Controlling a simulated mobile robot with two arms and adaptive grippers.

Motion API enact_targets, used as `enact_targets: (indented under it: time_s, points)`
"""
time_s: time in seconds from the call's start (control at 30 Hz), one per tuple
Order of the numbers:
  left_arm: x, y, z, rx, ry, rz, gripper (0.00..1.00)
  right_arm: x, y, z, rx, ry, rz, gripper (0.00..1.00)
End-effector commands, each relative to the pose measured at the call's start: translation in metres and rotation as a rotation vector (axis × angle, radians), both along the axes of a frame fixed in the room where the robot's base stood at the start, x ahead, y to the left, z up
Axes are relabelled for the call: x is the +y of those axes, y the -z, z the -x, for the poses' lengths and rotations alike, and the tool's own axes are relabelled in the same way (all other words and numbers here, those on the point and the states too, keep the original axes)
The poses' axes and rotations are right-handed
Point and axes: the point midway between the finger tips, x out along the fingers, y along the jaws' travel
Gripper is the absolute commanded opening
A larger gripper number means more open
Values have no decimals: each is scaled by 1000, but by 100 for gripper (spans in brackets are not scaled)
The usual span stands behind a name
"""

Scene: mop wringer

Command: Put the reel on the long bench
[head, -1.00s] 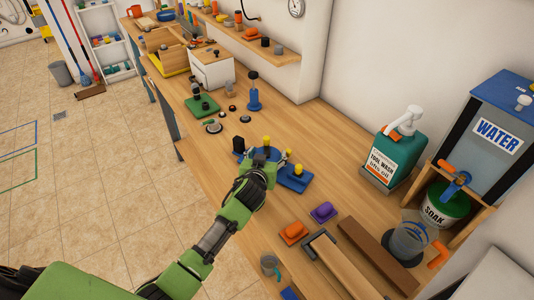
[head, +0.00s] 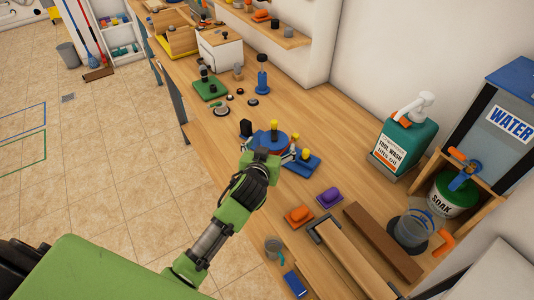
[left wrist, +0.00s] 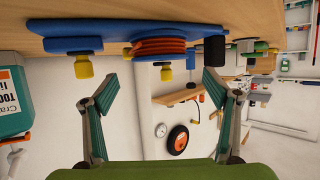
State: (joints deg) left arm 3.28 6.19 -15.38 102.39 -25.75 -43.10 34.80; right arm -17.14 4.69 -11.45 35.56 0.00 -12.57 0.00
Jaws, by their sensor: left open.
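The reel (head: 268,146) is a blue disc with a yellow knob on top, standing on the long bench (head: 335,155). In the left wrist view, which is upside down, the reel (left wrist: 160,46) shows red-orange cord wound around it. My left gripper (head: 272,152) reaches over the bench's front edge to the reel's near side and hides part of it. In the wrist view my left gripper (left wrist: 158,82) is open, fingers spread, with the reel beyond and between the tips. No contact can be made out. My right gripper is not in view.
Close beside the reel are a blue plate with a yellow knob (head: 301,163) and a black block (head: 246,128). Orange (head: 299,214) and purple (head: 328,196) pieces lie nearer. A green soap bottle (head: 405,145) stands by the wall. Bare bench lies behind the reel.

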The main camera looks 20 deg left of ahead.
Motion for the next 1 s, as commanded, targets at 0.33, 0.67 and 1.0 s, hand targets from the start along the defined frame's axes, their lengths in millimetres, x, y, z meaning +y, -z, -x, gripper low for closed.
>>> enact_targets:
  time_s: [0.33, 0.67, 1.0]
  points:
    - [-6, -19, 47, -1, 0, 1, 80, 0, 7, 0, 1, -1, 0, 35]
    - [-6, -22, 53, 0, -1, -1, 80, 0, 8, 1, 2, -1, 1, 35]
    - [-6, -22, 53, 0, -1, 0, 80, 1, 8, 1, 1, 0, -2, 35]
